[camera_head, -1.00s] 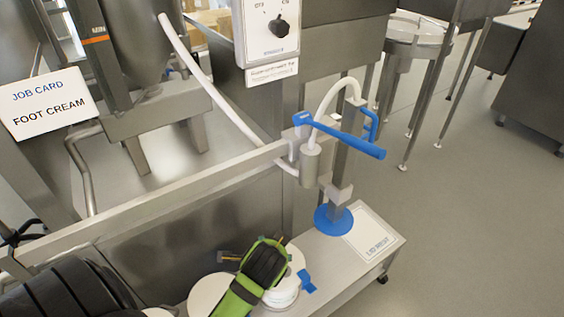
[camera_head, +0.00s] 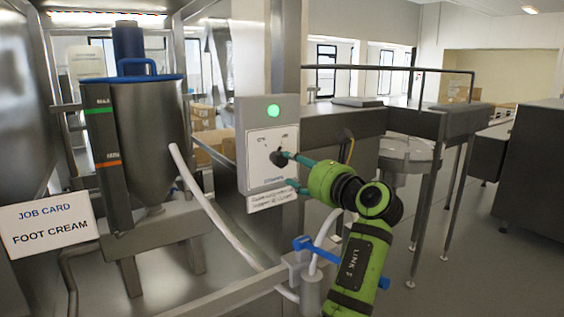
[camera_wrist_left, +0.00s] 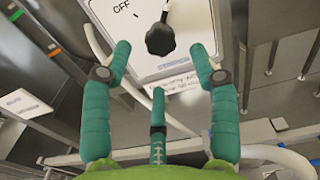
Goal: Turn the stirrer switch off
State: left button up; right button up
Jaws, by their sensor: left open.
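The stirrer switch is a black knob (camera_head: 279,158) on a white-faced control box (camera_head: 256,179) with OFF at upper left and ON at upper right. A round green lamp (camera_head: 273,111) glows above it. In the left wrist view the knob (camera_wrist_left: 160,39) has its narrow end pointing up and slightly right, away from the OFF label (camera_wrist_left: 121,7). My left gripper (camera_head: 289,170) faces the panel with teal fingers spread open. In the wrist view its fingertips (camera_wrist_left: 161,50) lie on either side of the knob, with no clear contact. The fingers partly cover the panel in the head view.
A steel hopper with a blue lid (camera_head: 130,78) stands left. A job card sign (camera_head: 48,224) reads FOOT CREAM. A white hose (camera_head: 215,215) runs below the box, near a blue-handled filling nozzle (camera_head: 310,248). Steel benches (camera_head: 345,122) stand behind on the right.

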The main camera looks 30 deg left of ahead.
aim_at(283, 158)
pick_arm(q)
jog(key=shift+w+a+r, duration=0.15)
jog(key=shift+a+r, duration=0.1)
jog(key=shift+a, duration=0.05)
jog(key=p+x, duration=0.2)
jog(key=x, duration=0.4)
jog(key=shift+a+f+p, duration=0.1)
jog(key=shift+a+p, duration=0.15)
jog(key=shift+p, duration=0.1)
jog(key=c, duration=1.1)
jog(key=shift+c, duration=0.2)
